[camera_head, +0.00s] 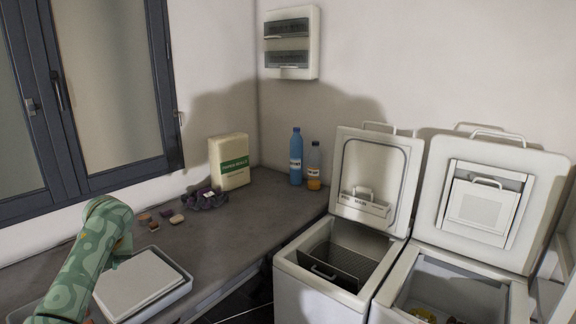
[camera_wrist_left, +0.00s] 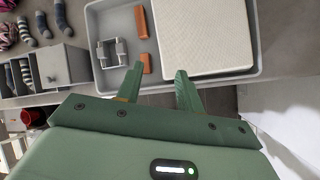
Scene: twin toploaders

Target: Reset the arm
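My left arm (camera_head: 85,260) comes in from the lower left in the head view, patterned green, bent above the counter. Its gripper is out of sight there. In the left wrist view my left gripper (camera_wrist_left: 160,86) shows two green fingers standing apart with nothing between them. The fingertips hang over the near edge of a grey tray (camera_wrist_left: 264,50). My right arm and gripper are in neither view.
Two white toploaders, a left one (camera_head: 318,300) and a right one (camera_head: 520,300), stand with lids raised. The counter (camera_head: 235,222) holds a carton (camera_head: 229,165), a blue bottle (camera_head: 296,160), an orange-filled bottle (camera_head: 313,170) and a dark bundle (camera_head: 205,198). Socks (camera_wrist_left: 39,24) lie beside the tray.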

